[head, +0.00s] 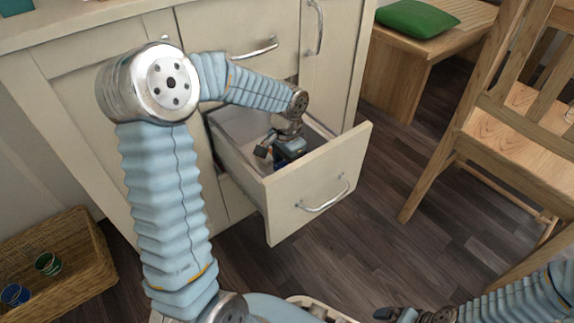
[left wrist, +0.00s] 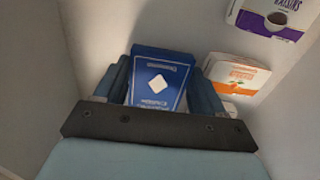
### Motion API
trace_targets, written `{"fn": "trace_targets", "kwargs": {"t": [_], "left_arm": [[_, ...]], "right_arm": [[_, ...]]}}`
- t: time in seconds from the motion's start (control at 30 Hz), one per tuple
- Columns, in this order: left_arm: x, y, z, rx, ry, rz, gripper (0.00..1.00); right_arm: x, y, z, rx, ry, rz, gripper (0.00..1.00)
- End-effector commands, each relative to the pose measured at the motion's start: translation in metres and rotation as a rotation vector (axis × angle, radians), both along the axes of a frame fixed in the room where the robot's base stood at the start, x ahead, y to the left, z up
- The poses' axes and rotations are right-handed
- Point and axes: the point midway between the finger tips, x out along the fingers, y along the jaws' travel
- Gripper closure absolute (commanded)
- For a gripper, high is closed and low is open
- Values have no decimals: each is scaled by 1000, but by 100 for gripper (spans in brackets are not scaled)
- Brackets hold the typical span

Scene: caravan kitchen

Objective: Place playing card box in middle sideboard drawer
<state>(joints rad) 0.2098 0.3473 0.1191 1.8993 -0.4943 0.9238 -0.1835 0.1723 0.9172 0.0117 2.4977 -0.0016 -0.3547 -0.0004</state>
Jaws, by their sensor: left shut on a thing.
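The middle sideboard drawer (head: 318,187) is pulled open in the head view. My left gripper (head: 280,160) reaches down into it. In the left wrist view the blue playing card box (left wrist: 160,82), with a white diamond on its face, is between the two fingers of my left gripper (left wrist: 162,90), which is shut on it. The box is inside the drawer's walls; whether it touches the drawer floor I cannot tell. My right gripper (head: 392,314) is at the bottom edge of the head view, away from the drawer, and its jaw opening is unclear.
In the drawer lie a white and orange box (left wrist: 237,75) and a purple and white raisins box (left wrist: 270,18), to the right of the card box. A wooden chair (head: 520,115) stands at right. A wicker basket (head: 70,260) with cups is at lower left.

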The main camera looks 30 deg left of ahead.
Motion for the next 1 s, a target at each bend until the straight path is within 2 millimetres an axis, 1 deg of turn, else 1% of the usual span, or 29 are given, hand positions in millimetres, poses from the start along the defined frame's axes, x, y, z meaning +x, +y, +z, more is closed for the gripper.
{"fn": "trace_targets", "kwargs": {"t": [0.1, 0.13, 0.2, 0.47, 0.57, 0.67, 0.9, 1.0], "left_arm": [[0, 0, -4, 0, 0, 0, 63], [0, 0, -3, 0, 0, 0, 27], [0, 0, -3, 0, 0, 0, 20], [0, 0, -1, 0, 0, 0, 20], [0, 0, 6, 0, -2, 0, 20], [1, 0, 24, 1, -4, 1, 20], [1, 0, 81, 0, -4, 0, 20], [1, 0, 99, 0, -3, 0, 20]], "right_arm": [[0, 0, -3, 0, 0, 0, 0], [0, 0, -2, 0, 0, 0, 0], [0, 0, -2, 0, -1, 0, 0], [0, 0, -1, 0, 0, 0, 0], [0, 0, 3, 0, 0, 0, 0], [0, 0, 9, 0, 1, 0, 0], [-1, 0, 25, 2, 5, 3, 0], [-1, 1, 29, 2, 6, 4, 0]]}}
